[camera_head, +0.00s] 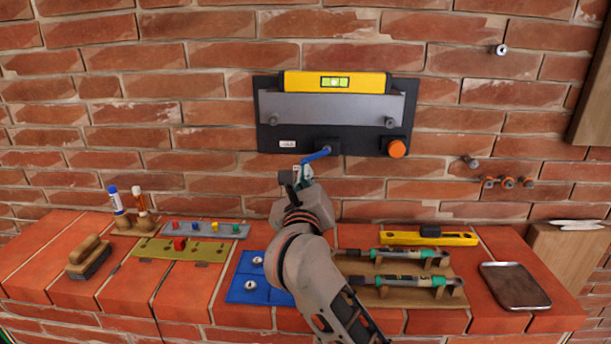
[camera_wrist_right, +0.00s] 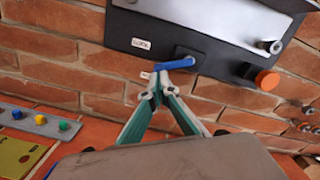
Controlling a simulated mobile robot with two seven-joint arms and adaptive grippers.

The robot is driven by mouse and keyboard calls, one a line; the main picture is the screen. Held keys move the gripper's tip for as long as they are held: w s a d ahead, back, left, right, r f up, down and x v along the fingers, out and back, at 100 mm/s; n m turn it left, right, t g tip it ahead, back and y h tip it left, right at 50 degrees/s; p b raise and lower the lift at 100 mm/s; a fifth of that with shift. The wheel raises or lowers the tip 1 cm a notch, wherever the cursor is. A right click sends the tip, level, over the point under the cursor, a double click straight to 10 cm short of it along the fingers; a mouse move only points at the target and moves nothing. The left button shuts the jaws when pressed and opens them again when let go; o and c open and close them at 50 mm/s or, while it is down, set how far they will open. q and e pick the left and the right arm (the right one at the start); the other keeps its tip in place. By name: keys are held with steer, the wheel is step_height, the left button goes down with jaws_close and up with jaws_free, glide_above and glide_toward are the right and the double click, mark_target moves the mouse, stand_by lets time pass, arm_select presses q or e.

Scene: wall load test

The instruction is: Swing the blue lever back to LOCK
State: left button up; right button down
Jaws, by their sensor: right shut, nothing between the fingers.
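The blue lever (camera_head: 317,155) is on the lower edge of a dark wall panel (camera_head: 268,130). It points left and slightly down from its black pivot block (camera_head: 329,146). It also shows in the wrist view (camera_wrist_right: 176,65). A white label reading LOCK (camera_wrist_right: 141,44) is on the panel, up and left of the lever. My right gripper (camera_head: 303,172) is shut and empty, its fingertips (camera_wrist_right: 159,79) at the lever's free end. Whether they touch it I cannot tell. A small white tag (camera_wrist_right: 146,75), partly hidden, shows behind the fingertips. My left gripper is out of view.
An orange knob (camera_head: 397,149) sticks out at the panel's lower right. A yellow level (camera_head: 335,82) lies on the grey shelf above. Below, the brick ledge holds a brush (camera_head: 88,258), blue plate (camera_head: 245,288), green-handled tools (camera_head: 405,281) and a metal tray (camera_head: 515,286).

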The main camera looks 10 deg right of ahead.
stand_by(0.6)
step_height(320, 180, up, 10)
stand_by(0.4)
